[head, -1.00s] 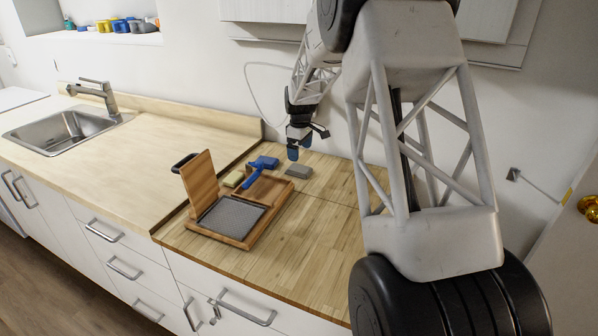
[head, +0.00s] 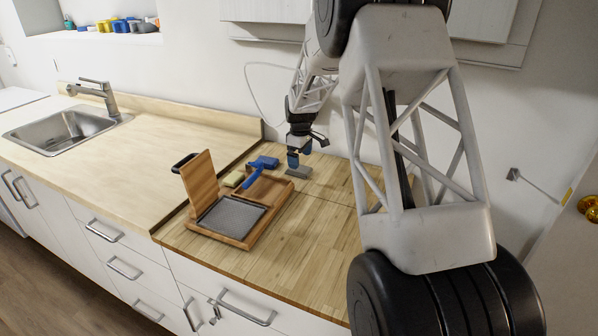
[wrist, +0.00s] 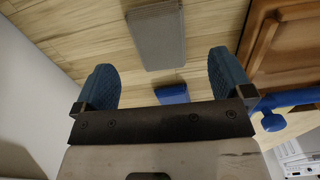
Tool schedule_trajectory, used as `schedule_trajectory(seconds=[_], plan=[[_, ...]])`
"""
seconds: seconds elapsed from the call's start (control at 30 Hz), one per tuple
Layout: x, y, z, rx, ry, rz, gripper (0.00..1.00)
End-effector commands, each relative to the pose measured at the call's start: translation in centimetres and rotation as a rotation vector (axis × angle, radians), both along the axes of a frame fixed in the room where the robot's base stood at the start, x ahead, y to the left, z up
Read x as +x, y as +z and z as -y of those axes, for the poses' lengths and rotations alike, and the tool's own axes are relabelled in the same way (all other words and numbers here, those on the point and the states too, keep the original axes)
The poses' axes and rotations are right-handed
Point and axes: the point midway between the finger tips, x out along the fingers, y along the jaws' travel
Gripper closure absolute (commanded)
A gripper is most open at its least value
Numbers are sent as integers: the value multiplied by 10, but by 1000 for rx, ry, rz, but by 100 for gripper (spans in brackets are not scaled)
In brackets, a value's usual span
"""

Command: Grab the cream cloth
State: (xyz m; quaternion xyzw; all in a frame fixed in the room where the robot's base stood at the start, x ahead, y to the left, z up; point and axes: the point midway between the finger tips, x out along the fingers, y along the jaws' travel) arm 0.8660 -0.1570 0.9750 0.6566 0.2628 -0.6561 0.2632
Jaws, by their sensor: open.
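A small cream, folded-looking piece (head: 233,179) lies at the back left of the wooden box, just behind its raised lid, in the head view. I cannot clearly make it out in the wrist view. My gripper (head: 293,160) is to the right of it, low over the counter by a grey block (head: 298,172). The grey block (wrist: 157,35) lies on the wood beyond the fingertips.
The open wooden box (head: 250,240) holds a grey mesh panel. A blue brush-like tool (head: 254,175) lies across its back edge, between the cream piece and my gripper. The wooden counter (head: 310,225) is clear to the right. A sink (head: 65,130) is far left.

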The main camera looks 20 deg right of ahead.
Motion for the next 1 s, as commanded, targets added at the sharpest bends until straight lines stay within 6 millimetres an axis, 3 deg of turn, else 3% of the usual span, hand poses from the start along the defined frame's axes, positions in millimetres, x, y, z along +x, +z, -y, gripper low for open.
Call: schedule_trajectory(seconds=[0.43,1.0], plan=[[0,-44,2,0,0,0,2],[0,-47,2,-1,0,2,2]])
